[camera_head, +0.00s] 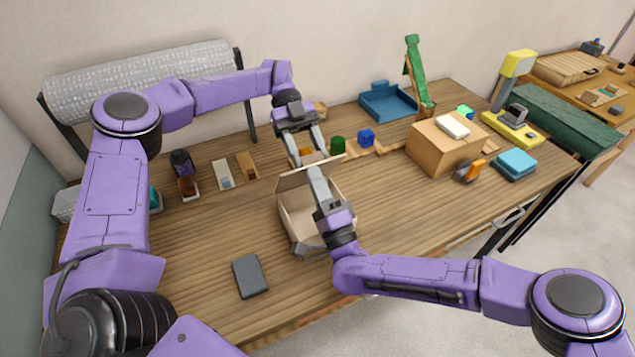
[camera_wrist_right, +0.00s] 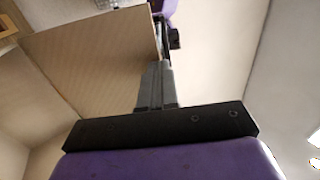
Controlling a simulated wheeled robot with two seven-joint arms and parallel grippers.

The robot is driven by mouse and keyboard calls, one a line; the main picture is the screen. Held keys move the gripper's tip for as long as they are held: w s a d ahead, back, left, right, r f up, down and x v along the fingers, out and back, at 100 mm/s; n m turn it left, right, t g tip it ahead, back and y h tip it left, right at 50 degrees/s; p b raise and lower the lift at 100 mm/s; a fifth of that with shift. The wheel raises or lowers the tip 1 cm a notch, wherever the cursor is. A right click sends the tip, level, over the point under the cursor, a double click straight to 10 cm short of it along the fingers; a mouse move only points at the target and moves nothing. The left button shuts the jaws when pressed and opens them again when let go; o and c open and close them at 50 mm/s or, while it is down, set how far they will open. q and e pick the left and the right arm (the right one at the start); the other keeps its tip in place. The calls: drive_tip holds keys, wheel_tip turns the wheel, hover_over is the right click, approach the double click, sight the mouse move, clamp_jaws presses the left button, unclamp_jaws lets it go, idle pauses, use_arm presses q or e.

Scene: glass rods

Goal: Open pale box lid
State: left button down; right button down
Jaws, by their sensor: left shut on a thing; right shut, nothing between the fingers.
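The pale box (camera_head: 295,226) stands on the table in front of me. Its top is at least partly open, and its bare inside shows. A lid panel (camera_head: 297,179) rises at its far side; a pale brown panel (camera_wrist_right: 90,55) fills much of the right wrist view. My right gripper (camera_head: 315,175) is shut and empty, reaching over the box from the right. Its closed fingers (camera_wrist_right: 158,70) are at the panel's edge; I cannot tell whether they touch it. My left gripper (camera_head: 309,157) is behind the panel, shut on a small orange thing (camera_head: 307,152), partly hidden.
A brown carton (camera_head: 437,151) stands to the right, a blue tray (camera_head: 385,105) at the back. Green (camera_head: 338,145) and blue (camera_head: 366,138) blocks sit beyond the box. A dark grey slab (camera_head: 250,276) lies at front left. The table right of the box is mostly clear.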

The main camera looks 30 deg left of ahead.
use_arm(q)
drive_tip(key=shift+s+d, duration=0.1)
drive_tip(key=shift+d, duration=0.05)
use_arm(e)
drive_tip(key=shift+x, duration=1.05)
use_arm(q)
drive_tip(key=shift+c, duration=2)
unclamp_jaws()
drive_tip(key=shift+d, duration=0.1)
use_arm(e)
drive_tip(key=shift+d+r, duration=0.15)
drive_tip(key=shift+r, duration=0.05)
drive_tip(key=shift+t, duration=0.3)
use_arm(q)
wheel_tip(320, 180, up, 10)
drive_tip(key=f+b, duration=0.3)
drive_tip(key=a+f+b, duration=0.1)
drive_tip(key=b, duration=0.1)
drive_tip(key=shift+w+f, duration=0.25)
drive_tip(key=shift+f, duration=0.05)
use_arm(e)
drive_tip(key=v, duration=1.1)
